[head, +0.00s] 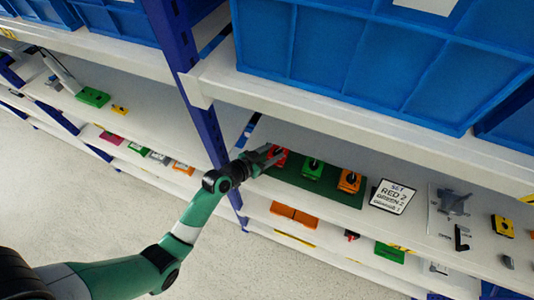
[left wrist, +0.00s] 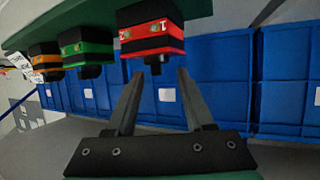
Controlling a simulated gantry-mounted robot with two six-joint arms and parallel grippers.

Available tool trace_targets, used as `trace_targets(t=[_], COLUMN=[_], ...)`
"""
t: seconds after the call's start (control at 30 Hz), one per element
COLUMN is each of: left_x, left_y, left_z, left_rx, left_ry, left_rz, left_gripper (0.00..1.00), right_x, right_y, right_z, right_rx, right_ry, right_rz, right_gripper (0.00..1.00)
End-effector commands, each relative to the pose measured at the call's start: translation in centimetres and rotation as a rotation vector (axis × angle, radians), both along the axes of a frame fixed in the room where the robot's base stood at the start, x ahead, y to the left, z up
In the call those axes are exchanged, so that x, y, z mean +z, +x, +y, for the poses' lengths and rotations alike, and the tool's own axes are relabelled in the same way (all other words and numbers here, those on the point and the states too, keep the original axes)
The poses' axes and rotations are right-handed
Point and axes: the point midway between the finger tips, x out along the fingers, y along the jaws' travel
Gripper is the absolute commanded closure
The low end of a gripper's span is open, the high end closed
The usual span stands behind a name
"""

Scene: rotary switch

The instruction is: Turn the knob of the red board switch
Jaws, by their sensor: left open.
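The red board switch (head: 279,155) sits at the left end of a green board (head: 290,178) on the shelf. In the left wrist view the red switch (left wrist: 150,38) shows with its black knob (left wrist: 155,62) just ahead of the fingertips. My left gripper (head: 268,158) reaches the red switch from the left and partly covers it. In the left wrist view its two fingers (left wrist: 155,78) are apart, one on each side of the knob's line, with nothing clearly held. My right gripper is not in view.
A green switch (head: 312,168) and an orange switch (head: 348,182) stand on the same board. A sign (head: 392,196) reads "SET RED 2, GREEN 2" with a smaller unclear line. Blue bins (head: 380,60) fill the shelf above. A lower shelf holds orange blocks (head: 295,216).

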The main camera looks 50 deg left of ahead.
Motion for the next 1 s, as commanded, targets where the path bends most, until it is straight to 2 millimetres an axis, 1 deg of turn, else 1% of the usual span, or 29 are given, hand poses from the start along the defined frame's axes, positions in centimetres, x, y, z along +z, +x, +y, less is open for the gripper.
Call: trace_targets(t=[0.07, 0.17, 0.4, 0.53, 0.6, 0.7, 0.9, 0.93, 0.97, 1.0], left_x=[0.3, 1.0, 3.2, 3.9, 4.2, 4.4, 4.4, 4.4, 4.4, 4.4], left_y=[-0.7, -2.3, -7.6, -9.6, -10.2, -10.6, -10.6, -10.6, -10.6, -10.5], left_z=[0.0, -0.1, -0.5, -0.6, -0.7, -0.8, -0.8, -0.8, -0.8, -0.8], left_rx=[0.0, 0.002, 0.004, 0.004, 0.003, 0.003, 0.002, 0.002, 0.004, 0.01], left_ry=[-0.001, 0.0, 0.0, 0.0, 0.0, 0.001, 0.001, 0.0, -0.004, -0.019], left_rz=[0.001, 0.0, 0.0, 0.001, 0.0, 0.0, 0.0, 0.0, 0.0, -0.002], left_gripper=[0.47, 0.47, 0.47, 0.47, 0.47, 0.47, 0.47, 0.53, 0.55, 0.55], right_x=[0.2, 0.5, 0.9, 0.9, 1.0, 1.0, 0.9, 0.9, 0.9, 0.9], right_y=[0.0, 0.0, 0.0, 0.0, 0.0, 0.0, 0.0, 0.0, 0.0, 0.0], right_z=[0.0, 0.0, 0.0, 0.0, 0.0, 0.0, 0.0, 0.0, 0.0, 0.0], right_rx=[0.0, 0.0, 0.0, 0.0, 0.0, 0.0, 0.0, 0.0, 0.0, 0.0], right_ry=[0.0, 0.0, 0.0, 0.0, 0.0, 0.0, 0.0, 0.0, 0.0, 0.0], right_rz=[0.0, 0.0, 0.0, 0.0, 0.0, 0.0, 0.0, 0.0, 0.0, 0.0], right_gripper=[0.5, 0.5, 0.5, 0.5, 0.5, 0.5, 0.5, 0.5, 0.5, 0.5])
